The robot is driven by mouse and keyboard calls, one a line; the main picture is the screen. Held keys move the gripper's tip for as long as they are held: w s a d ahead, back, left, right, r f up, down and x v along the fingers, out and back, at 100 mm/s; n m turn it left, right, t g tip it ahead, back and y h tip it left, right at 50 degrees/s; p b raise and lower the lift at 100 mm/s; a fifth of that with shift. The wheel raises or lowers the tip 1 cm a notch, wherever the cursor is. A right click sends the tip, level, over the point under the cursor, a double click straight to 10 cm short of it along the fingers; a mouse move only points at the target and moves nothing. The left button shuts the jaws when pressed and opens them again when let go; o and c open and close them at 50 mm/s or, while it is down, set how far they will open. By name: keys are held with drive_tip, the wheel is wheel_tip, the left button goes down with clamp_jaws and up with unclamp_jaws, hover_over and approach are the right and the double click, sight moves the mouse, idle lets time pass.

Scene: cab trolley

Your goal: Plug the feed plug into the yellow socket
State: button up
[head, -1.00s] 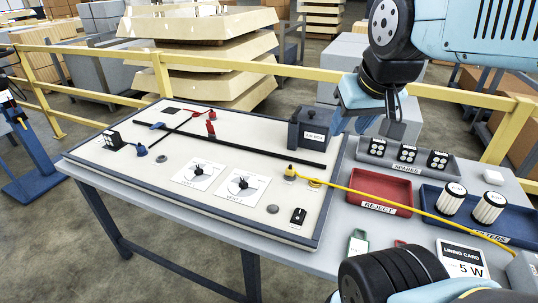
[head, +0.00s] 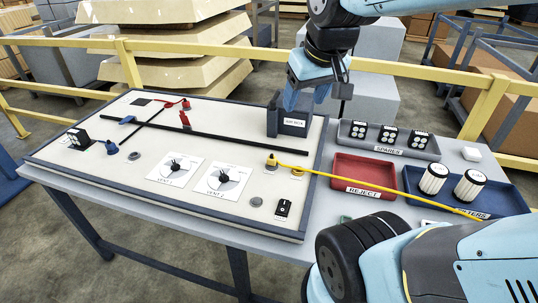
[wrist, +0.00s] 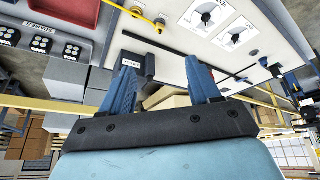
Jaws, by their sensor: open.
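The yellow feed plug (head: 271,162) is on the right part of the pale panel, with a yellow cable (head: 370,184) running from it to the right. Yellow also shows on the panel at the upper edge of the wrist view (wrist: 160,24). I cannot tell plug from yellow socket at this size, nor whether they are joined. My gripper (head: 297,100) is open and appears at the dark labelled box in the head view, apart from the plug. In the wrist view, the blue fingers (wrist: 160,78) are spread, with the dark box (wrist: 148,64) showing between them.
The dark box (head: 292,124) stands at the panel's back right. A red reject tray (head: 343,172), a spares tray (head: 420,152) and a blue tray with two white filters (head: 433,179) lie to the right. A yellow rail (head: 400,67) runs behind the table.

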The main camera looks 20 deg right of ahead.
drive_tip(key=w+f+n+g, duration=0.3)
drive_tip(key=w+f+n, duration=0.2)
drive_tip(key=w+f, duration=0.6)
drive_tip(key=n+g, duration=0.2)
drive_tip(key=n, duration=0.3)
approach(272, 157)
drive_tip(key=shift+s, duration=0.25)
drive_tip(key=shift+w+f, duration=0.2)
drive_tip(key=shift+f, duration=0.25)
drive_tip(key=shift+f, duration=0.1)
drive_tip(key=shift+f, duration=4.4)
drive_tip(key=shift+c, duration=0.2)
clamp_jaws()
